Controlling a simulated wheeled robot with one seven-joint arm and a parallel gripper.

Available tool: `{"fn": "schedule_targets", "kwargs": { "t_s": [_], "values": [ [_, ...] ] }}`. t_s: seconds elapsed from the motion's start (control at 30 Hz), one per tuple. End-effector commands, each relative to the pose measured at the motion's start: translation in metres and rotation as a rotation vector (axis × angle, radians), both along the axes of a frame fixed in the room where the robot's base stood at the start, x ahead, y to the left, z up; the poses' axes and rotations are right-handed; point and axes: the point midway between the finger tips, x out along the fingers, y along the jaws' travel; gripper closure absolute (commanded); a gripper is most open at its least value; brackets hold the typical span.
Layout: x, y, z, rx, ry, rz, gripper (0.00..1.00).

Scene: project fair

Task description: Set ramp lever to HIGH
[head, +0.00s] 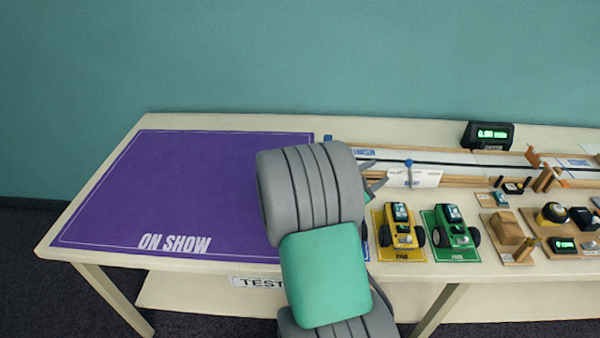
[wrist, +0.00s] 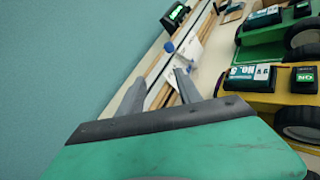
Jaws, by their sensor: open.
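The ramp lever (head: 408,163) has a blue knob and stands by a small white label plate (head: 427,178) at the track's near side. The print on the plate is too small to read. My gripper (head: 373,174) is open and empty, just left of the lever, partly hidden behind my arm. In the wrist view the fingers of my gripper (wrist: 160,82) point toward the lever's blue knob (wrist: 168,46), which is beyond the fingertips and apart from them. The white plate (wrist: 190,48) is just right of the knob.
A long wooden track (head: 470,160) runs along the table's back. A black display (head: 488,135) stands behind it. A yellow car (head: 402,226) and a green car (head: 455,228) sit in front of the lever. A purple mat (head: 180,190) at left is bare.

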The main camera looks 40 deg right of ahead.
Motion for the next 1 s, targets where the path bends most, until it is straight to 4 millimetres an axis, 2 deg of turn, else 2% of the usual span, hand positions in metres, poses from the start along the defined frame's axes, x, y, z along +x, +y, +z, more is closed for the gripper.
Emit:
{"fn": "schedule_targets", "kwargs": {
  "t_s": [0.03, 0.27, 0.4, 0.8, 1.0],
  "values": [
    [0.009, 0.009, 0.010, 0.047, -0.095, -0.003, 0.58],
    [0.039, 0.050, 0.012, 0.260, -0.427, -0.046, 0.58],
    [0.057, 0.080, 0.016, 0.391, -0.593, -0.080, 0.58],
    [0.089, 0.160, 0.029, 0.686, -0.869, -0.190, 0.58],
    [0.094, 0.181, 0.031, 0.758, -0.918, -0.226, 0.58]
  ]
}}
